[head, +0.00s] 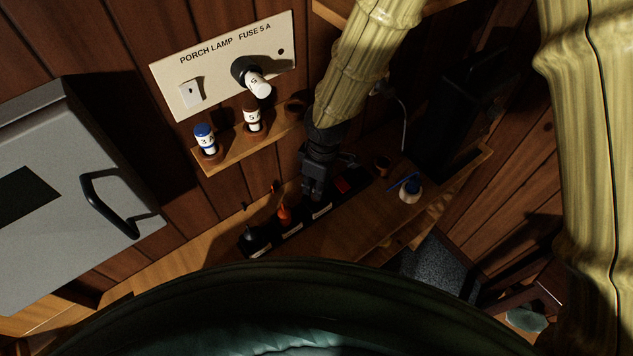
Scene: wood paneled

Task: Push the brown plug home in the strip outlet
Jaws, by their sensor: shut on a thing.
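The strip outlet (292,231) is a long dark bar with pale labels along its front, lying on the wooden shelf by the wall. An orange plug (284,214) and a black plug (251,236) stand in it, left of my gripper. My gripper (313,192) points down over the strip's right part, near the red switch (343,186). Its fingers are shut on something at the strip. The brown plug is hidden by the fingers, and I cannot tell how deep it sits.
A porch lamp fuse panel (175,73) is on the wall above a small ledge (226,154) with blue (205,135) and white (252,118) fuses. A grey box (60,170) with a black handle is at left.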

